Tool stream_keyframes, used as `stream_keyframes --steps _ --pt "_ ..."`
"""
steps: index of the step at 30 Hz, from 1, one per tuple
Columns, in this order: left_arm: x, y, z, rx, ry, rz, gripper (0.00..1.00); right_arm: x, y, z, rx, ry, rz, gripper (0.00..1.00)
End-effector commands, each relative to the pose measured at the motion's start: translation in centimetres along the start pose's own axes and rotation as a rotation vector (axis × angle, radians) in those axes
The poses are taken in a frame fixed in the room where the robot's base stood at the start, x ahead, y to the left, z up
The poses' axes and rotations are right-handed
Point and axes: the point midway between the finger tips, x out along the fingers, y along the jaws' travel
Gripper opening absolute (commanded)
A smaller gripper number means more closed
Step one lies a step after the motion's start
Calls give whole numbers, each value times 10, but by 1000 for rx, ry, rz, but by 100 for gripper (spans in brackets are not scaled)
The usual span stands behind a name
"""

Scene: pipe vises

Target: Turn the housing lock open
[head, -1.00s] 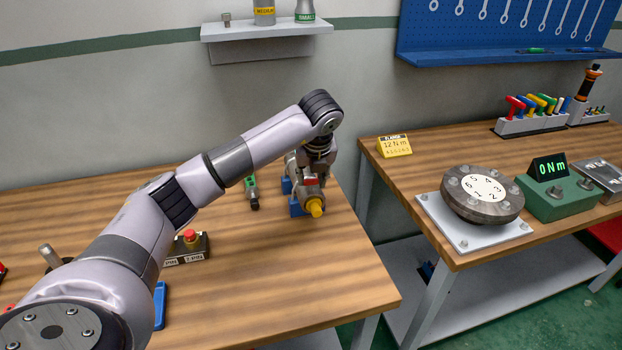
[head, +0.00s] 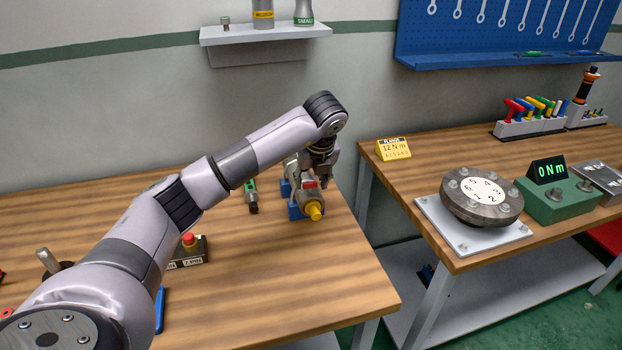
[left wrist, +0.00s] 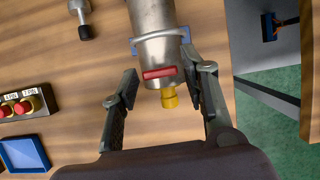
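The housing is a bare metal cylinder (left wrist: 156,48), also visible in the head view (head: 303,196), lying in a blue cradle (head: 294,210). A red bar, likely the lock (left wrist: 160,72), sits crosswise near its front end, and shows small in the head view (head: 310,184). A yellow cap (left wrist: 169,97) sticks out of that end. My left gripper (left wrist: 168,73) is open, one finger on each side of the red bar, with gaps on both sides and nothing held. In the head view my wrist stands over the housing and partly hides it. My right gripper is not in view.
A button box (head: 190,252) and a blue-framed tray (left wrist: 24,154) are further left and nearer. The bench edge lies just right of the housing. A flange (head: 482,195) stands on the right bench.

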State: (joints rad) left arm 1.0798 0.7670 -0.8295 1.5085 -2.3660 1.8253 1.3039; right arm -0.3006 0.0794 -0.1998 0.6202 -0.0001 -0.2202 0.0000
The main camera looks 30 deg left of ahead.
Motion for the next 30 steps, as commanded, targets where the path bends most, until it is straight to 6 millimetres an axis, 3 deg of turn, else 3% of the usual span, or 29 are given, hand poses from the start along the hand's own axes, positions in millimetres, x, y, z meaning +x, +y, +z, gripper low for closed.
stream_keyframes --steps 3,12,16,27,30 --pt "0 0 0 1 0 1 51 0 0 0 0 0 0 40" --pt "0 0 0 2 1 1 52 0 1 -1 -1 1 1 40" --pt "-9 0 0 2 0 0 52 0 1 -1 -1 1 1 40" --pt "-90 0 2 2 -5 -3 52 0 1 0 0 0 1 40" --pt "-102 -1 1 2 -4 -2 52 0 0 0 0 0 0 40"
